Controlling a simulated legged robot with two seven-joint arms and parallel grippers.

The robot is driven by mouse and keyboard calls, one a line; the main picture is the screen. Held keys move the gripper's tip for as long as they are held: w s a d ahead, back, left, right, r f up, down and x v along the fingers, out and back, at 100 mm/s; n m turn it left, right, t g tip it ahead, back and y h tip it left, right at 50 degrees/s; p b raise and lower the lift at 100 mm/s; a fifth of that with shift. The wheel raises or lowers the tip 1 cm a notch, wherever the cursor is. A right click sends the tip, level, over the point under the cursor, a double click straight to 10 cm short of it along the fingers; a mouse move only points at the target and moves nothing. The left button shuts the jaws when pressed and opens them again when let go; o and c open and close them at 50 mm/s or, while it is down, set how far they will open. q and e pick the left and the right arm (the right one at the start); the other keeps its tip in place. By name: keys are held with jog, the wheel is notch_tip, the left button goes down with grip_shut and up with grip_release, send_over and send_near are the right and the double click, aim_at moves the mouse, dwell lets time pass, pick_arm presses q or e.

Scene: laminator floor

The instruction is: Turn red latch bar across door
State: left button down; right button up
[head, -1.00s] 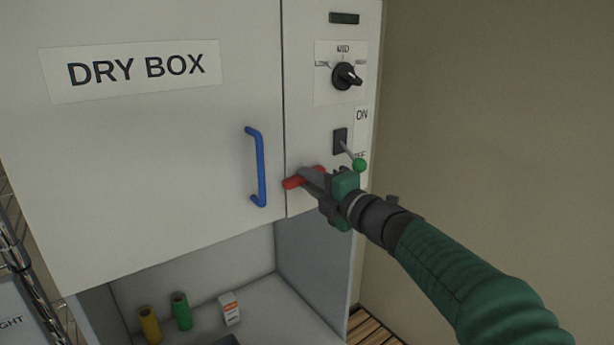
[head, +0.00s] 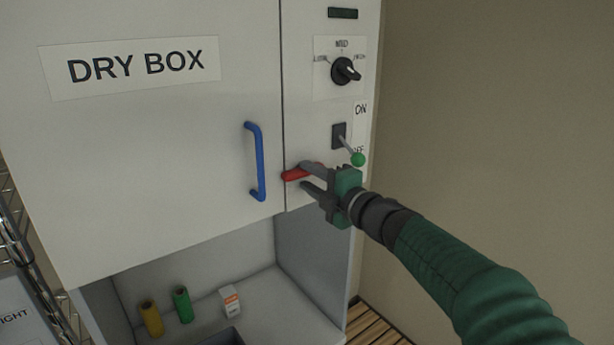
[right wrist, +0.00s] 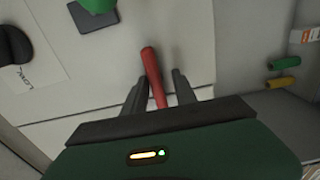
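The red latch bar (head: 296,174) is on the narrow right panel of the dry box. It lies nearly level, slightly tilted, with its left end at the door seam; I cannot tell how far it overlaps the door (head: 150,190). My right gripper (head: 308,177) is open around the bar, one finger above and one below. In the right wrist view the bar (right wrist: 152,72) runs between the spread fingers, with gaps on both sides. The gripper hides the bar's right part in the head view. My left gripper is not in view.
A blue door handle (head: 257,162) is left of the bar. A green-tipped toggle lever (head: 357,159) sits close above my right gripper, with a black knob (head: 344,71) higher up. Green (head: 183,304) and yellow (head: 151,318) spools and a small box (head: 231,301) stand in the lower bay.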

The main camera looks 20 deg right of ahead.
jog(key=shift+s+d+r, duration=0.1)
jog(key=shift+d+r, duration=0.05)
jog(key=shift+d, duration=0.1)
jog(key=b+v, duration=0.4)
jog(key=v, duration=1.2)
jog(key=shift+s+d+b, duration=0.25)
jog(key=shift+s+b, duration=0.05)
jog(key=shift+b, duration=0.1)
jog(key=shift+a, duration=0.1)
